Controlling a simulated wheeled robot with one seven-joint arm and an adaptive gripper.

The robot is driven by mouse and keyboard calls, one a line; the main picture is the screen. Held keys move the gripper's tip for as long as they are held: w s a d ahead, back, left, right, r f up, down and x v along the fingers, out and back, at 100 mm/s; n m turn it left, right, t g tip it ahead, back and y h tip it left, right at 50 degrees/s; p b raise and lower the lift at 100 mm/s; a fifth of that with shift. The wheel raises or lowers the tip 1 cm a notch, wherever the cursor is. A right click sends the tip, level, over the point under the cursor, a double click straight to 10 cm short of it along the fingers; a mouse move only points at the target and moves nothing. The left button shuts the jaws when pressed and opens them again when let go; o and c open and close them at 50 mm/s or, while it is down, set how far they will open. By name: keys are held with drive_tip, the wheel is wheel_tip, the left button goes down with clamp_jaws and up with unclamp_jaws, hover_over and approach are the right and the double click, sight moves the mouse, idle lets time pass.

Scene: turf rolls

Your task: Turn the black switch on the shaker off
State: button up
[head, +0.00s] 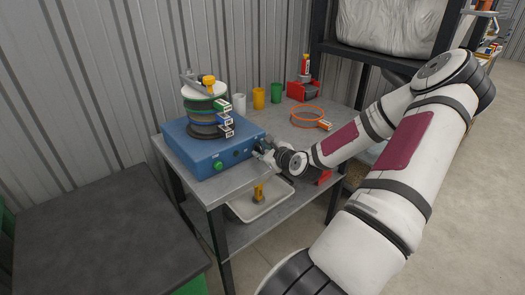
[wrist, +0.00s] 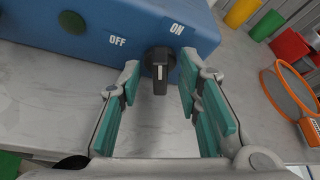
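The shaker (head: 203,150) is a blue box on the grey table, with a stack of round sieves (head: 208,112) on it. In the wrist view the shaker's front (wrist: 90,45) shows a black switch (wrist: 160,72) with a white line. The OFF label is to the switch's upper left and the ON label to its upper right. My gripper (wrist: 158,70) is open, one teal-padded finger on each side of the switch; I see no clear contact. In the head view my gripper (head: 264,157) is at the shaker's right front, and the switch is hard to make out there.
A green button (head: 218,165) is on the shaker's front left. White, yellow and green cups (head: 258,98) stand behind on the table. An orange ring (head: 307,116) lies to the right. A tray (head: 262,203) is on the lower shelf. A dark-topped table (head: 100,235) stands at left.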

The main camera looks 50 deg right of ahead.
clamp_jaws()
drive_tip(key=shift+a+n, duration=0.15)
drive_tip(key=shift+n, duration=0.15)
drive_tip(key=shift+w+a+n+h+p, duration=0.1)
drive_tip(key=shift+n+h+p, duration=0.2)
drive_tip(key=shift+n+h, duration=0.55)
drive_tip(key=n, duration=0.1)
drive_tip(key=n+h, duration=0.1)
drive_tip(key=n, duration=0.1)
drive_tip(key=shift+w+a+f+h, duration=0.1)
drive_tip(key=shift+f+h, duration=0.1)
drive_tip(key=shift+h, duration=0.05)
drive_tip(key=n+t+h+b, duration=0.1)
drive_tip(key=n, duration=0.1)
drive_tip(key=shift+f+n+b, duration=0.15)
drive_tip(key=shift+n+b, duration=0.2)
drive_tip(key=shift+n+t+h+b, duration=0.4)
drive_tip(key=shift+n+h+b, duration=0.15)
drive_tip(key=shift+n, duration=0.55)
unclamp_jaws()
